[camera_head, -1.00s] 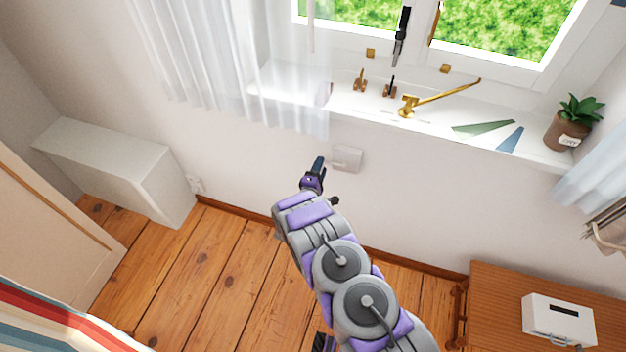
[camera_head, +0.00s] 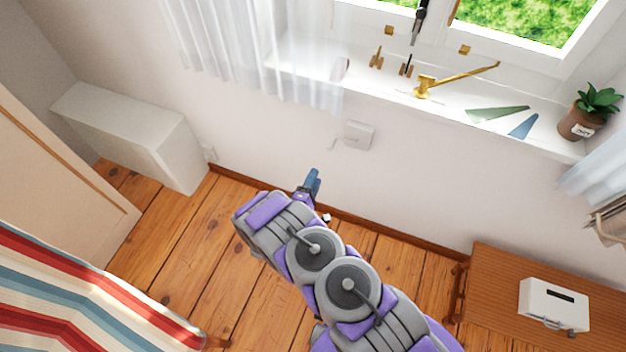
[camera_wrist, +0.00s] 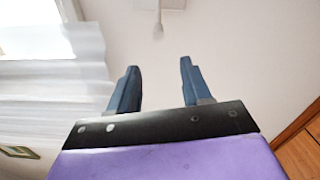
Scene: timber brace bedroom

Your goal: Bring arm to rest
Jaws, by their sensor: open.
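My gripper (camera_head: 313,183) is at the end of my purple and grey arm, in front of the wall below the window sill. In the wrist view my gripper (camera_wrist: 160,88) shows two blue fingers standing apart, with nothing between them. In the head view the fingers overlap, so the gap between them is hidden. My arm is folded low over the wooden floor, clear of the sill.
The white window sill (camera_head: 385,88) holds a brass lever (camera_head: 455,80), green and blue wedges and a potted plant (camera_head: 590,112). A white cabinet (camera_head: 130,135) stands left. A wooden table (camera_head: 485,285) with a white box (camera_head: 553,305) is at right. A striped cloth (camera_head: 80,300) lies lower left.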

